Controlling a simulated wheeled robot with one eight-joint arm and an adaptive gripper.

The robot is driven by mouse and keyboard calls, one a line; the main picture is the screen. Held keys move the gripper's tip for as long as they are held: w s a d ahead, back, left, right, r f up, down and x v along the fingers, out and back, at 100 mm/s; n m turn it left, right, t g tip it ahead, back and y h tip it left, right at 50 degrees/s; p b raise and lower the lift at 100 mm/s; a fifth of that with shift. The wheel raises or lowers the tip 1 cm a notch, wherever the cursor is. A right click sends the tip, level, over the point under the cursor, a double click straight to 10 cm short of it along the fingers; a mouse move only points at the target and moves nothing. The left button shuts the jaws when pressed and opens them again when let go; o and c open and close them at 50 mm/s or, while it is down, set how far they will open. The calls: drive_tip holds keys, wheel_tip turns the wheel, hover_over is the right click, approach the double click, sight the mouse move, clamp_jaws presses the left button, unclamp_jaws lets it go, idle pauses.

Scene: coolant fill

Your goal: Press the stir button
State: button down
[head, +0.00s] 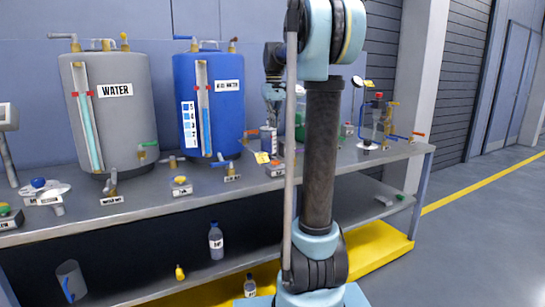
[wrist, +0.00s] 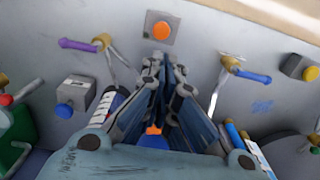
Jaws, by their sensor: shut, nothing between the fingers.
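In the wrist view an orange round button (wrist: 160,30) sits on a small grey box, just beyond my fingertips. I cannot read which button is the stir button. A blue button (wrist: 65,110) on a grey box is at the left, and a yellow button (wrist: 311,73) on a dark box at the right edge. My gripper (wrist: 161,65) is shut and empty, its tips apart from the orange button in the picture.
The grey WATER tank (head: 110,115) and blue tank (head: 212,105) stand on the grey bench (head: 150,203). In the wrist view a purple-handled valve (wrist: 80,45) and a blue-handled valve (wrist: 250,75) flank the orange button. A green container (wrist: 15,130) is at the left.

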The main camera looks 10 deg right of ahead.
wheel_tip(320, 180, down, 14)
drive_tip(key=shift+f, duration=0.1)
idle(0.7)
drive_tip(key=shift+f, duration=0.4)
drive_tip(key=shift+s+f, duration=0.3)
drive_tip(key=shift+f, duration=0.15)
drive_tip(key=shift+w, duration=0.15)
wheel_tip(320, 180, up, 14)
idle(0.6)
